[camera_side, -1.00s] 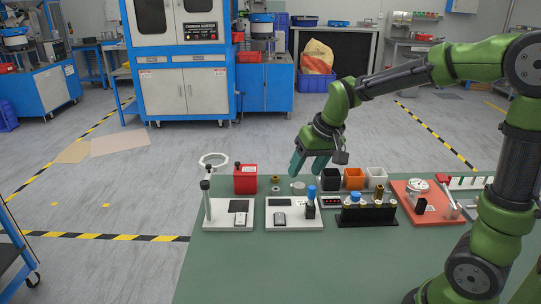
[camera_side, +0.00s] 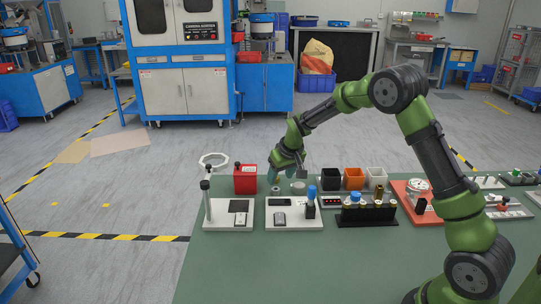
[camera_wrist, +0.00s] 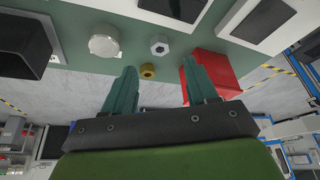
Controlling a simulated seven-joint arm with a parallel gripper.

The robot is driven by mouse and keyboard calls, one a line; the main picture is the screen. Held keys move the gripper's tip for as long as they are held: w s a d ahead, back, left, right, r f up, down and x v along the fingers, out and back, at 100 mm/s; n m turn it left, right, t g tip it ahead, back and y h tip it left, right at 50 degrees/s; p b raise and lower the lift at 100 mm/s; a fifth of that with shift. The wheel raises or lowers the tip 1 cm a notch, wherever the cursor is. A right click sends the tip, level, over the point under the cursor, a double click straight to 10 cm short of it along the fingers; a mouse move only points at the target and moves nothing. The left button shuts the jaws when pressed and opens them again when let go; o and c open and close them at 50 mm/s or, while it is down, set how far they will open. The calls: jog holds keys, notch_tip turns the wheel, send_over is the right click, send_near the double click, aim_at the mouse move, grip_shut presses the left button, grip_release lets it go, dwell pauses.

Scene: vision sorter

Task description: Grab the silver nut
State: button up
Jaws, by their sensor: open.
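The silver nut (camera_wrist: 160,47) is a small hex nut with a dark hole, lying on the green table. The nut appears beyond the fingertips, near the middle of the gap. A smaller brass nut (camera_wrist: 148,71) shows between the fingertips in that view; a finger seems to hide it in the side view.
A silver round disc (camera_wrist: 104,42) lies left of the nut in the wrist view. A red box (camera_wrist: 222,73) is close to the right finger. A black bin (camera_wrist: 18,47) stands farther left. White fixture plates (camera_side: 294,224) lie nearer the side camera.

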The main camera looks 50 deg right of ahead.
aim_at(275, 189)
jog(key=x, duration=0.6)
jog(key=shift+w+f, duration=0.15)
jog(key=shift+w, duration=0.15)
grip_shut()
